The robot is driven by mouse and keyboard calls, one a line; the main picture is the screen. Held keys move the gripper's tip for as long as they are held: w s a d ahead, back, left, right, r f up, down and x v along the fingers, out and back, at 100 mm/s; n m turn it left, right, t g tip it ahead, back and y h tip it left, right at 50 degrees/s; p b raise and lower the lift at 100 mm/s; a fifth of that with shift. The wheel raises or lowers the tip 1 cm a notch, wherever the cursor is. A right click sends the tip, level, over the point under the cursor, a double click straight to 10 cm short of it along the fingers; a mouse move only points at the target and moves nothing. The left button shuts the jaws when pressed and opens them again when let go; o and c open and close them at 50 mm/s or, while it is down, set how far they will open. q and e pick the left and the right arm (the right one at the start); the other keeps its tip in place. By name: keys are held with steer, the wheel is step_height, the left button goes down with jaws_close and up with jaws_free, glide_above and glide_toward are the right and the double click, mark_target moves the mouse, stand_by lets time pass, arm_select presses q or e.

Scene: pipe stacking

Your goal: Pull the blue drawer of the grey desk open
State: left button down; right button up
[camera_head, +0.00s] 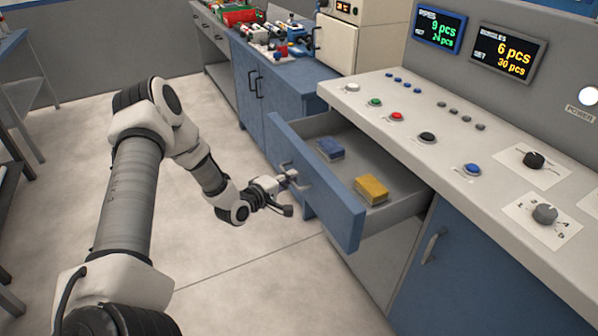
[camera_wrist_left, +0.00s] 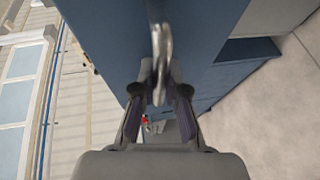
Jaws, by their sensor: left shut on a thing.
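The blue-fronted drawer (camera_head: 330,195) of the grey desk (camera_head: 450,140) stands well open below the control panel. My left gripper (camera_head: 290,180) is at the drawer front and shut on its metal handle. The handle (camera_wrist_left: 160,55) also shows in the left wrist view, between the fingers of my left gripper (camera_wrist_left: 160,95), with the blue drawer front (camera_wrist_left: 105,35) behind it. A blue block (camera_head: 330,149) and a yellow block (camera_head: 371,189) lie apart inside the drawer. My right gripper is not in view.
A blue door (camera_head: 470,270) with a handle is at the right. The floor (camera_head: 255,250) in front of the drawer is clear.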

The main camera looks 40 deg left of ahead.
arm_select(q)
steer(key=shift+s, duration=0.15)
steer(key=c, duration=1.2)
jaws_free()
steer(key=shift+s+a, duration=0.1)
steer(key=s+r, duration=0.1)
steer(key=s, duration=0.6)
steer(key=shift+r, duration=0.15)
